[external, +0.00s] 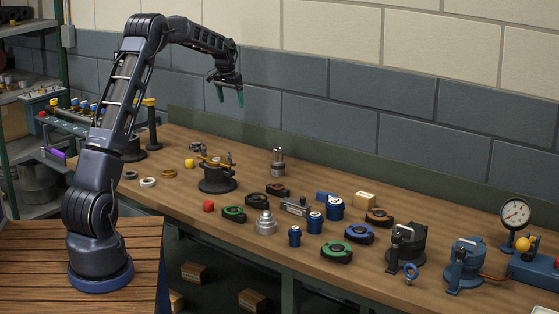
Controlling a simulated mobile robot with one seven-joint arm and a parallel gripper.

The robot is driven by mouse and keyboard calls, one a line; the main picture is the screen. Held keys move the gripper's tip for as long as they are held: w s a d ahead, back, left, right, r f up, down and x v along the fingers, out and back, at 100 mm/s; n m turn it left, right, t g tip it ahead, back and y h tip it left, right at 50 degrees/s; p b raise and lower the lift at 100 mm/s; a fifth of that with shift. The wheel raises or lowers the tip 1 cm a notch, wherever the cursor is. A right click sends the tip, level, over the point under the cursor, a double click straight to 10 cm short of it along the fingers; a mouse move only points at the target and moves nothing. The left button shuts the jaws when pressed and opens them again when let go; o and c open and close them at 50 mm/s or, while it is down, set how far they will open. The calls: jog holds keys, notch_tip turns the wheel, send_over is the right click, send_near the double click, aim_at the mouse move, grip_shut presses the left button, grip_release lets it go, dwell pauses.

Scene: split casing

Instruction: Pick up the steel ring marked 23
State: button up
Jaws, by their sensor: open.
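A pale, silvery ring (148,182) lies flat on the left part of the workbench (330,215). Its marking is too small to read, so I cannot tell whether it says 23.
A dark round stand (217,178) with a brass-coloured top is right of the rings. A yellow piece (189,163) and a red piece (208,206) lie near it. Several dark housings, blue cylinders and a dial gauge (515,213) fill the right side. A wall runs behind.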

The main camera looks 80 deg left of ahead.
jog(key=s+a+f+n, duration=0.2)
jog(key=s+a+f, duration=1.1)
jog(key=s+a, duration=0.3)
jog(key=f, duration=0.3)
jog(key=w+a+f, duration=0.1)
jog(key=f, duration=0.3)
jog(key=a+f, duration=0.1)
jog(key=f, duration=0.3)
jog(key=shift+w+a, duration=0.15)
jog(key=shift+w, duration=0.05)
jog(key=shift+c, duration=0.2)
jog(key=c, duration=1.1)
jog(key=shift+c, duration=1.1)
jog(key=shift+r, duration=0.15)
